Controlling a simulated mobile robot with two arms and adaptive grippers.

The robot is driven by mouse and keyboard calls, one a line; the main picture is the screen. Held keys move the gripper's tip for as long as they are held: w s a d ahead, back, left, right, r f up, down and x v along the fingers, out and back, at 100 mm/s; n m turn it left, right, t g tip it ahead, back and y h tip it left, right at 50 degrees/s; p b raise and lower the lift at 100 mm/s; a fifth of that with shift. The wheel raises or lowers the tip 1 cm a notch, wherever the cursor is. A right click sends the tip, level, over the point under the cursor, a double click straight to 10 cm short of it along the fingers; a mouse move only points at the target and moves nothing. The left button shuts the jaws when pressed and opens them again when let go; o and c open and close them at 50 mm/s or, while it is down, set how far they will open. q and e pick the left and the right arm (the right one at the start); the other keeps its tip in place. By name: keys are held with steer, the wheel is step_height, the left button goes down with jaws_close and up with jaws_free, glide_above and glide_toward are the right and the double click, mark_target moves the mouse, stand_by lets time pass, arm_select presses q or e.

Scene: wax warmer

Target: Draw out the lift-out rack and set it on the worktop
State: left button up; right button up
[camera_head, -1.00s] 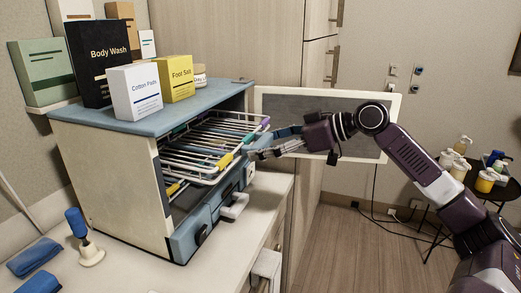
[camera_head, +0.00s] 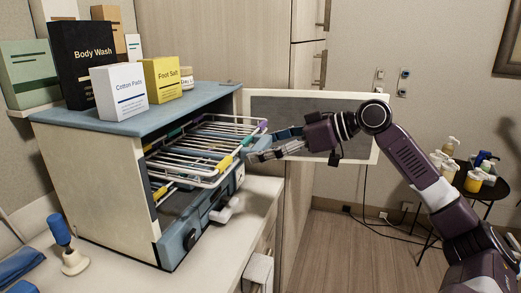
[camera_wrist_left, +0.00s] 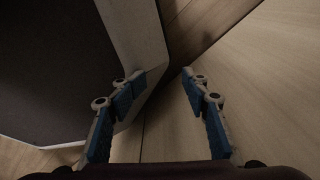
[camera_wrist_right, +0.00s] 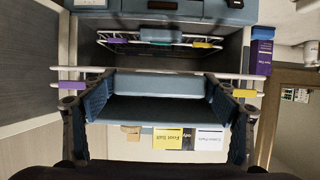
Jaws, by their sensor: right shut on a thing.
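The lift-out rack (camera_head: 200,172), a white wire frame with coloured bands, sticks part-way out of the open front of the warmer cabinet (camera_head: 95,185). Its rear part is hidden inside. My right gripper (camera_head: 256,147) is at the rack's outer end, shut on it. In the right wrist view the rack's front rail (camera_wrist_right: 65,86) runs across between the fingers. The white worktop (camera_head: 112,280) lies beneath and in front of the cabinet. My left gripper (camera_wrist_left: 165,83) shows only in its wrist view, with fingers apart and nothing between them.
Boxes, including Cotton Pads (camera_head: 119,92) and Foot Salt (camera_head: 162,79), stand on the cabinet top. The open door (camera_head: 368,100) is behind my right gripper. A blue-handled stamp-like tool (camera_head: 70,250) stands on the worktop at left. Bottles stand on a dark side table (camera_head: 480,189).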

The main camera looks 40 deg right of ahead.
steer(key=shift+s+d+b, duration=0.4)
steer(key=shift+s, duration=0.3)
steer(key=shift+s+d+b, duration=0.35)
steer(key=shift+s+d, duration=0.05)
steer(key=shift+s, duration=0.25)
steer(key=shift+s+d+b, duration=0.4)
steer(key=shift+s, duration=0.4)
steer(key=shift+s+d+b, duration=0.3)
steer(key=shift+s+d, duration=0.2)
steer(key=shift+s, duration=0.25)
